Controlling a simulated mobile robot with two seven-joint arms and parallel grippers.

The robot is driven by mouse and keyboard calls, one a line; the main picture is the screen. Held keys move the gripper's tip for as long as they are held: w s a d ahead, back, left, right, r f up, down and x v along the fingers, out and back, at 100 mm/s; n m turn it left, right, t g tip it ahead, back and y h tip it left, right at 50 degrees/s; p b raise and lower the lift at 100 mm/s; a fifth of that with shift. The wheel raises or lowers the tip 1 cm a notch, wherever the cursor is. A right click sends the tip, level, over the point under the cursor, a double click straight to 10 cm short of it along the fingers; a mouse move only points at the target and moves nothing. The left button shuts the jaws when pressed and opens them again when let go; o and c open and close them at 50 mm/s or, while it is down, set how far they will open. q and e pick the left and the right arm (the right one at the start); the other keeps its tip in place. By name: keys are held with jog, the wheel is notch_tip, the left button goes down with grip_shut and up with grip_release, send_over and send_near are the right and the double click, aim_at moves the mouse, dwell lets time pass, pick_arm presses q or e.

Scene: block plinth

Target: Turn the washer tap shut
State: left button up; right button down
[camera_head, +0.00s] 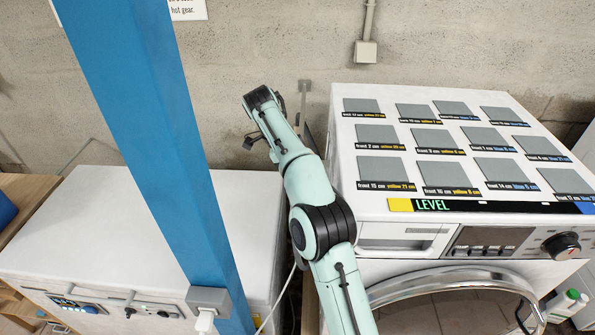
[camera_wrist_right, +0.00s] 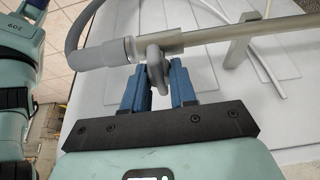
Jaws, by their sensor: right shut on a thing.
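In the right wrist view the grey tap (camera_wrist_right: 165,44) sits on a pale metal pipe (camera_wrist_right: 235,32). Its small grey lever (camera_wrist_right: 156,66) points down between the blue fingers of my right gripper (camera_wrist_right: 158,80), which is shut on it. A grey hose fitting (camera_wrist_right: 100,54) joins the tap's left side. In the head view my arm reaches over the gap beside the white washer (camera_head: 346,178) toward the back wall. The tap and the gripper's fingertips cannot be made out there. My left gripper is not in view.
A second white appliance (camera_head: 110,215) stands left of the gap. A blue post (camera_head: 160,130) crosses the head view in front of it. Grey square pads (camera_head: 382,168) with labels cover the washer's top. The block wall (camera_head: 250,40) closes the back.

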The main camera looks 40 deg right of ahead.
dwell(0.4)
jog(key=c, duration=0.9)
grip_release()
